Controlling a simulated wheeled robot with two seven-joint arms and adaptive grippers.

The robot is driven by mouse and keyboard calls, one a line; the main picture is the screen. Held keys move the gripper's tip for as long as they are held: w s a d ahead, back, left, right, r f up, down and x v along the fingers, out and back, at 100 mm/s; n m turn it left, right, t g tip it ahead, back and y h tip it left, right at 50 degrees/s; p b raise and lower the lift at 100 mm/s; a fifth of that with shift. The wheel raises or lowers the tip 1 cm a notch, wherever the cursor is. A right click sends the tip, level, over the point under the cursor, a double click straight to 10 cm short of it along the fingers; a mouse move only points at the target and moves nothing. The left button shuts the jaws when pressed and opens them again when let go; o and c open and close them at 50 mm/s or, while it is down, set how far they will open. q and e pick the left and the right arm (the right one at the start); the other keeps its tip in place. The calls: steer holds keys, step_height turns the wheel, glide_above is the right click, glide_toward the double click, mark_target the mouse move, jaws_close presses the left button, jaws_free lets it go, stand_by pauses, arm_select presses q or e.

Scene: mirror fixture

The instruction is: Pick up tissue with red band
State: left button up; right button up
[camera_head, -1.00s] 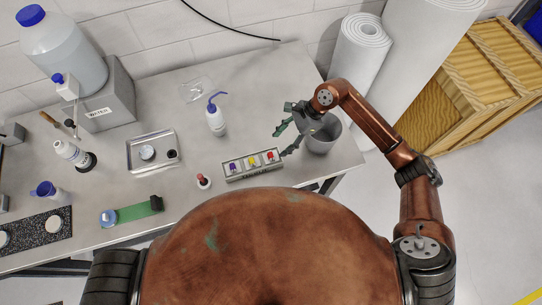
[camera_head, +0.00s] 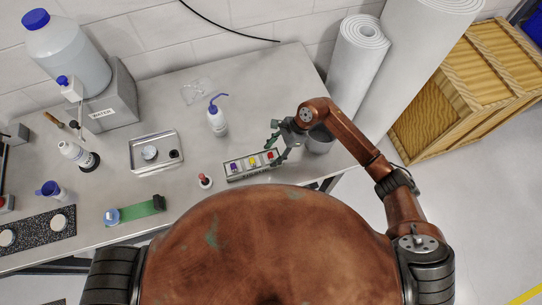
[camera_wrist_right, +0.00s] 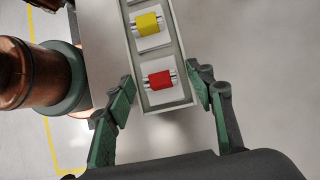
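The tissue with the red band (camera_wrist_right: 159,80) lies in the end compartment of a narrow grey tray (camera_wrist_right: 185,62). It also shows in the head view (camera_head: 270,155), close to my right gripper (camera_head: 275,144). My right gripper is open, and in the right wrist view (camera_wrist_right: 164,82) its green fingers stand on either side of the tray end, with the red-banded tissue between them. I cannot tell its exact height above the tissue. A tissue with a yellow band (camera_wrist_right: 147,24) lies in the neighbouring compartment, and one with a purple band (camera_head: 235,167) lies at the far end. My left gripper is not in view.
A metal tray (camera_head: 157,150) lies farther left. The table's front edge is close.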

mark_target(273, 156)
steer(key=c, duration=0.7)
steer(key=shift+r, duration=0.1)
steer(key=shift+r, duration=0.45)
steer(key=r, duration=0.1)
steer(key=r+b, duration=0.1)
steer(key=shift+s+r, duration=0.3)
steer(key=s+a+r+b, duration=0.3)
steer(key=s+r, duration=0.6)
steer(key=s, duration=0.4)
steer(key=shift+a+r, duration=0.15)
steer(key=shift+r, duration=0.05)
steer(key=shift+o, duration=0.4)
